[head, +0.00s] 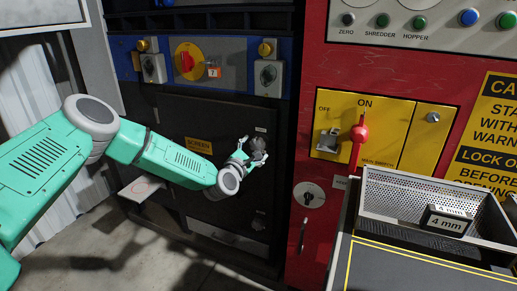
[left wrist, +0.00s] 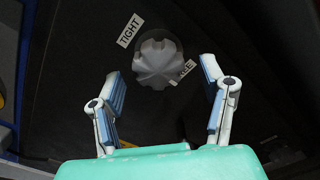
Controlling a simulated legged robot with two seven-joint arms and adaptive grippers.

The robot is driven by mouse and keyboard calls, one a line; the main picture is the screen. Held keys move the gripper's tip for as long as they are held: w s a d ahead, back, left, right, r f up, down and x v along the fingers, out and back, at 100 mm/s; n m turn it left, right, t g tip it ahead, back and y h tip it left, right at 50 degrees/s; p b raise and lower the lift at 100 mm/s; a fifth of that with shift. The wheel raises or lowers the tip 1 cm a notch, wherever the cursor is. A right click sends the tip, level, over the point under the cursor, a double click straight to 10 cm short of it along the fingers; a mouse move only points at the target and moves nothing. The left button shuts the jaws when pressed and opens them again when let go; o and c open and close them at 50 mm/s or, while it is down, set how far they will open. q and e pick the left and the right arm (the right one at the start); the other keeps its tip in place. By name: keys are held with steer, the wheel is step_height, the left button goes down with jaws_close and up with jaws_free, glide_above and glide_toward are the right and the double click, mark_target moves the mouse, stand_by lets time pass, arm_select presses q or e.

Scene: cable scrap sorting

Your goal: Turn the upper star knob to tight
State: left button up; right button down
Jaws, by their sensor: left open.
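The upper star knob (head: 259,146) is on the dark door panel, partly behind my left gripper in the head view. My left gripper (head: 251,155) is open in front of the knob. In the wrist view its fingers (left wrist: 163,88) stand apart, below the knob and either side of it, with nothing between the pads. My right gripper is not in view.
Above the door, a blue panel holds a red rotary switch (head: 186,61). To the right, a red cabinet (head: 318,100) carries a red lever (head: 359,132) on a yellow plate (head: 393,120). A perforated metal tray (head: 385,188) stands at lower right.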

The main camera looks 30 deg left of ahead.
arm_select(q)
steer(key=shift+w+a+f, duration=0.1)
steer(key=shift+w+a, duration=0.1)
steer(key=shift+w, duration=0.35)
steer(key=shift+w+a+f, duration=0.1)
steer(key=shift+w+a, duration=0.05)
steer(key=shift+w, duration=0.35)
steer(key=shift+w+d+r, duration=0.1)
steer(key=shift+w+r, duration=0.05)
steer(key=shift+w, duration=0.25)
steer(key=shift+d+r, duration=0.1)
steer(key=shift+d, duration=0.2)
steer(key=shift+a, duration=0.1)
steer(key=c, duration=1.1)
steer(key=shift+a, duration=0.1)
steer(key=shift+c, duration=0.2)
